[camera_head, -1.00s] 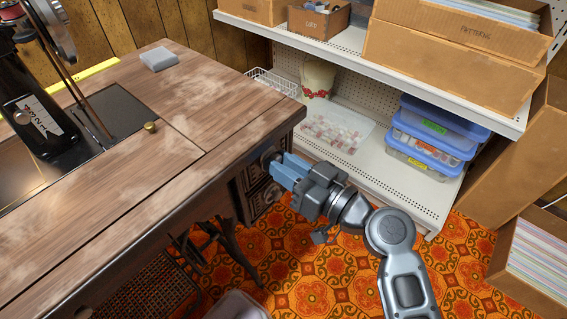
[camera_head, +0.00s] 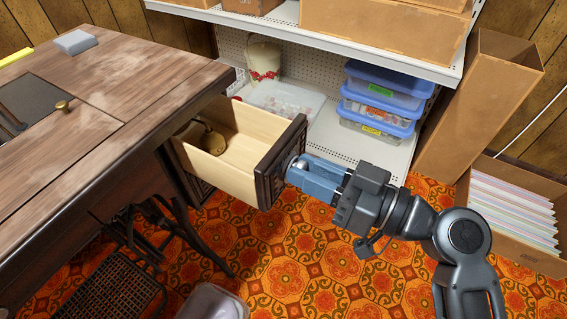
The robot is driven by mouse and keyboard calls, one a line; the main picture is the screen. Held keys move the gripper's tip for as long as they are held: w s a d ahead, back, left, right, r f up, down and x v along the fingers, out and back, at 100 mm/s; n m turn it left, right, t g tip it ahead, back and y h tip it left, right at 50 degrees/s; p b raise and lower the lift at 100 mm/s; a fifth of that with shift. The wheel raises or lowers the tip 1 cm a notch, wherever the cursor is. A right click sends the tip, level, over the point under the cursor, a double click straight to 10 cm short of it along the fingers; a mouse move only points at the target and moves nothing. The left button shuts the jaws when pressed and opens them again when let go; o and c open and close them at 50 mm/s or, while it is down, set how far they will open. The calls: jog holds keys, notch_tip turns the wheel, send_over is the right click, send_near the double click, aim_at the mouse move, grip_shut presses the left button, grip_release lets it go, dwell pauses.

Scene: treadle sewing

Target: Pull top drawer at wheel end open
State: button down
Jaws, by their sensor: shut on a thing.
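The top drawer (camera_head: 228,184) at the end of the wooden sewing table (camera_head: 120,95) stands well out, its pale wooden inside showing. Its dark carved front (camera_head: 268,180) faces right, toward my arm. A round brass-coloured object (camera_head: 213,140) lies in the drawer; its far end is hidden by the tabletop. My gripper (camera_head: 300,172) is at the drawer front, its blue fingers shut on the round metal knob (camera_head: 297,162). The fingers hide most of the knob.
A white shelf unit (camera_head: 375,150) with blue-lidded plastic boxes (camera_head: 380,98) stands behind the drawer. A cardboard box of papers (camera_head: 515,215) is at the right. A treadle (camera_head: 110,285) and a pale plastic bin (camera_head: 212,302) are below. Patterned floor in front of the drawer is free.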

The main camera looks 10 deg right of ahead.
jog(key=shift+v, duration=0.8)
jog(key=c, duration=0.9)
grip_release()
jog(key=v, duration=0.7)
jog(key=shift+s+d+p, duration=0.25)
jog(key=shift+d+p, duration=0.05)
jog(key=shift+p, duration=0.05)
jog(key=shift+f, duration=0.1)
